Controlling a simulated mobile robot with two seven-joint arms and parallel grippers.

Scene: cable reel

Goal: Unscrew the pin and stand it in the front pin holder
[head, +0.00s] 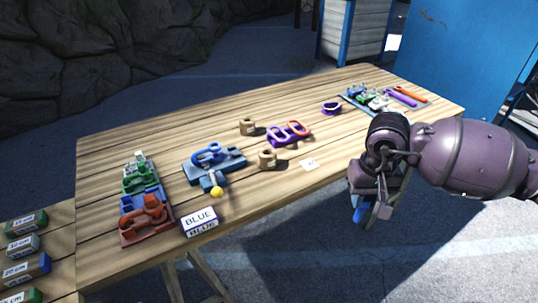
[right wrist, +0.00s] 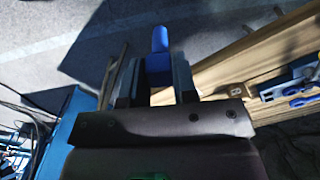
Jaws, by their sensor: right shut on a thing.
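My right gripper (head: 368,210) is out past the table's front edge at the right. It is shut on a blue pin (head: 358,214); the pin's rounded blue end also shows between the fingers in the right wrist view (right wrist: 159,42). Its lower part is hidden by the gripper. Two tan, cup-like holders stand on the table, a front one (head: 267,159) and a back one (head: 248,127). Both are left of the gripper and apart from it. A blue clamp-like fixture (head: 228,162) with a yellow ball (head: 217,193) lies left of them. My left gripper is not in view.
On the wooden table (head: 330,125) are a BLUE sign block (head: 199,222), a red, blue and green rack (head: 148,205), purple and orange rings (head: 288,132), a white card (head: 309,164) and a tool tray (head: 370,100). Labelled blocks (head: 25,245) lie at far left.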

